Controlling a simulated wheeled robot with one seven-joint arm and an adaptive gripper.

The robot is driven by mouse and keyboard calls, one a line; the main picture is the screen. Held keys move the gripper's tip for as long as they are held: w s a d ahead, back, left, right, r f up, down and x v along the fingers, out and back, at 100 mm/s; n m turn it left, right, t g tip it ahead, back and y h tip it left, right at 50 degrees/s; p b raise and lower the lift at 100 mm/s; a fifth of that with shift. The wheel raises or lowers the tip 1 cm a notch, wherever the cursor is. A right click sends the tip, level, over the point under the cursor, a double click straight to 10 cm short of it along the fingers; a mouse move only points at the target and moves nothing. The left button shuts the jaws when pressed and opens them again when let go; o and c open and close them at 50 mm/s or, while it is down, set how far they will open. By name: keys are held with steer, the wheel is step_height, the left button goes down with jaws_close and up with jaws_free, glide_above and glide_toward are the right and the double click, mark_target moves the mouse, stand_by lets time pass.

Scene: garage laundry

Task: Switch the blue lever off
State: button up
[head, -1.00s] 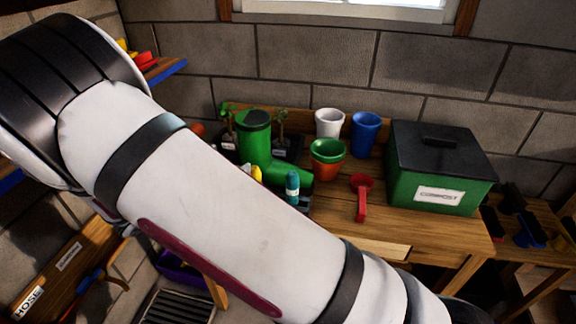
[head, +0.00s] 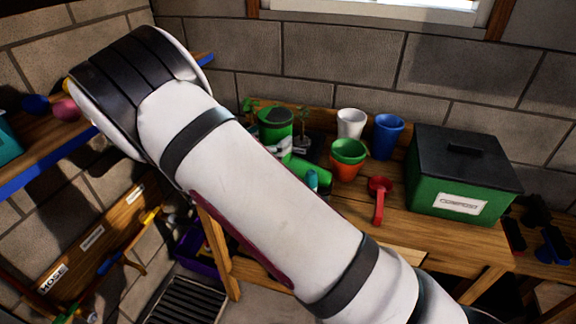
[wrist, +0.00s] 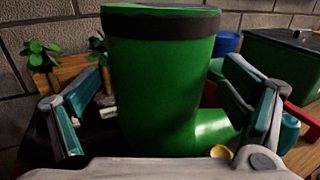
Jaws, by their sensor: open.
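I cannot clearly make out a blue lever. A small blue handle-like piece (head: 109,263) shows by the labelled HOSE board (head: 85,245) at the lower left of the head view; its position cannot be read. My gripper (wrist: 165,110) is open, with one finger on each side of a green boot (wrist: 160,75) that fills the middle of the wrist view. Contact with the boot cannot be told. In the head view the boot (head: 275,120) stands on the wooden bench, and my arm hides much of the middle.
The bench (head: 425,232) also holds white, blue and green-orange pots, a red scoop (head: 379,195) and a green compost box (head: 465,175). Red, black and blue items (head: 553,245) lie at the far right. A shelf (head: 45,165) is at the left.

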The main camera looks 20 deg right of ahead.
steer(key=x, duration=0.4)
steer(key=shift+c, duration=0.2)
steer(key=c, duration=2)
steer(key=shift+r, duration=0.1)
